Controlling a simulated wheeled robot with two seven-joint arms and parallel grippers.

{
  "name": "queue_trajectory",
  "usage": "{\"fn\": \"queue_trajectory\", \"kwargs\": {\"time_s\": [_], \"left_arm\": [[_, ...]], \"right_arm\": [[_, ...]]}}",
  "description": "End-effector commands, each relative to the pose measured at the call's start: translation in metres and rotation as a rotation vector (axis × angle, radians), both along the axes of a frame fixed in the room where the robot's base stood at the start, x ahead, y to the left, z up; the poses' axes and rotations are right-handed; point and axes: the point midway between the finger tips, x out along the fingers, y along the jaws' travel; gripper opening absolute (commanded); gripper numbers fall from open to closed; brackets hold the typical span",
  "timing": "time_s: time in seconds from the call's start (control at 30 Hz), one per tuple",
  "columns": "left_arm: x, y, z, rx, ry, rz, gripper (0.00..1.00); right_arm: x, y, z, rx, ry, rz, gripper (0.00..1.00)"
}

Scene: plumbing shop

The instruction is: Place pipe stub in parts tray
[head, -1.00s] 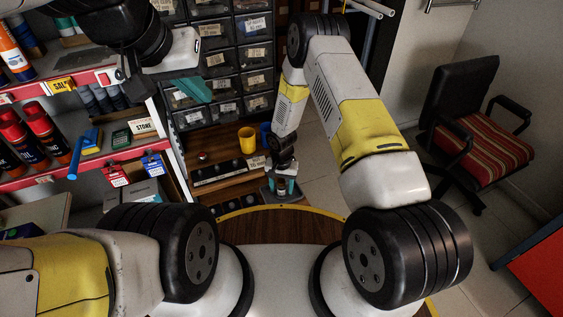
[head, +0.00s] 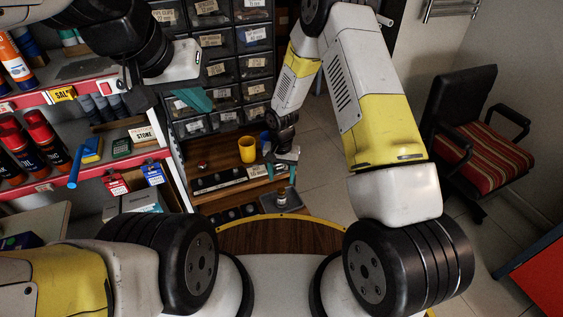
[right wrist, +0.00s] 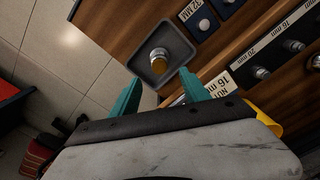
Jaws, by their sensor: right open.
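The pipe stub (head: 282,193), a small cylinder with a brassy part and a pale metal ring, is in the grey parts tray (head: 270,207). In the right wrist view the stub (right wrist: 158,66) stands about the middle of the tray (right wrist: 139,61), apart from my fingers. My right gripper (head: 281,168) is just above the tray; its teal fingers (right wrist: 164,98) are open wide with nothing between them. My left gripper (head: 197,100) is at the upper left in front of the drawer cabinet; whether its jaws are apart is unclear.
A yellow mug (head: 247,149) stands behind the tray on the wooden bench. A rack of nuts (head: 228,178) with size labels lies to the left of the tray. The shelf unit (head: 100,165) is at left, the drawer cabinet (head: 228,70) behind. A chair (head: 465,125) is at right.

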Motion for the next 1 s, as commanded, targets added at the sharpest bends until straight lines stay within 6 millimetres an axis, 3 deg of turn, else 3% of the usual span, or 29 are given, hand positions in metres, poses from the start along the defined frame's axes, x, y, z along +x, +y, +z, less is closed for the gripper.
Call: {"fn": "queue_trajectory", "kwargs": {"time_s": [0.17,0.23,0.37,0.5,0.67,0.8,1.0], "left_arm": [[0.0,0.0,0.0,0.0,0.0,0.0,0.0],[0.0,0.0,0.0,0.0,0.0,0.0,0.0],[0.0,0.0,0.0,0.0,0.0,0.0,0.0],[0.0,0.0,0.0,0.0,0.0,0.0,0.0],[0.0,0.0,0.0,0.0,0.0,0.0,0.0],[0.0,0.0,0.0,0.0,0.0,0.0,0.0],[0.0,0.0,0.0,0.0,0.0,0.0,0.0]], "right_arm": [[0.003,-0.004,0.024,0.003,-0.012,0.002,0.54],[0.008,-0.009,0.047,0.009,-0.032,0.005,0.54],[0.013,-0.027,0.11,0.024,-0.085,0.016,0.54],[0.005,-0.051,0.185,0.043,-0.149,0.036,0.54],[-0.019,-0.078,0.259,0.064,-0.221,0.062,0.54],[-0.05,-0.098,0.314,0.082,-0.286,0.088,0.54],[-0.107,-0.123,0.373,0.104,-0.384,0.134,0.54]]}}
